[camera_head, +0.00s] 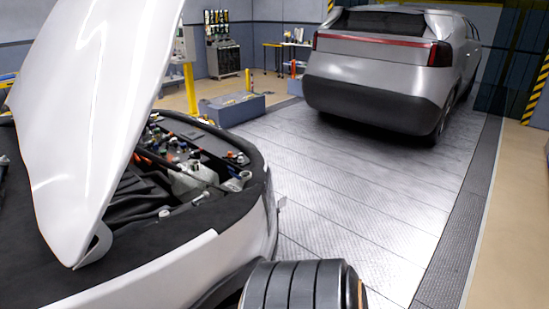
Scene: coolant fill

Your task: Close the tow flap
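The white car (160,285) stands at the left with its hood (85,110) raised and its engine bay (185,170) open. A small pale piece (281,203) sticks out from the right edge of the car's front bumper. It may be the tow flap standing open, but it is too small and edge-on to be sure. Neither of my grippers shows in this view. A dark ribbed arm part of mine (300,287) shows at the bottom middle, and it hides part of the floor beside the bumper.
A silver car (375,65) is parked at the back right. A grey block (232,108) and a yellow post (190,88) stand behind the white car. A tool rack (222,50) is at the far wall. The metal plate floor (365,195) between the cars is clear.

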